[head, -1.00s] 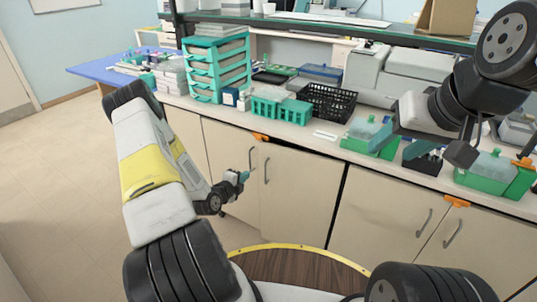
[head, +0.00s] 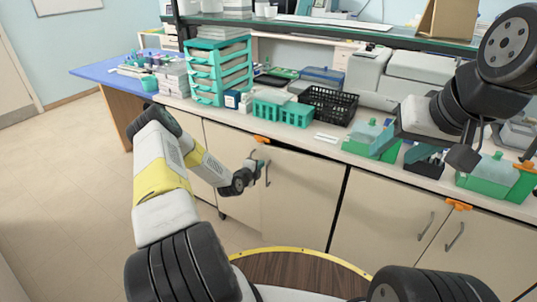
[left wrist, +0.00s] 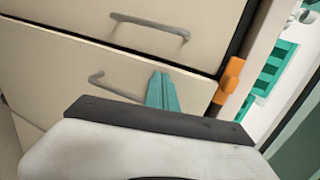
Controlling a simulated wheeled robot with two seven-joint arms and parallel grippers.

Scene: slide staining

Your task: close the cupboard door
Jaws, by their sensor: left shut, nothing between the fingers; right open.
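The cupboard has pale doors under the counter. Its right door (head: 302,195) shows a thin dark gap along the top, so it may stand slightly ajar. A grey handle (head: 267,173) is on that door, beside the seam with the left door (head: 228,150). My left gripper (head: 261,164) is shut and empty at this seam, by the handles. In the left wrist view its teal fingertips (left wrist: 161,88) lie in front of the lower door panel, beside a handle (left wrist: 112,88). I cannot tell whether they touch.
An orange catch (head: 262,139) sits at the counter edge above the seam. Teal racks (head: 282,108), a black basket (head: 328,103) and a green-based box (head: 368,140) stand along the counter (head: 320,138). Open floor (head: 60,195) lies to the left.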

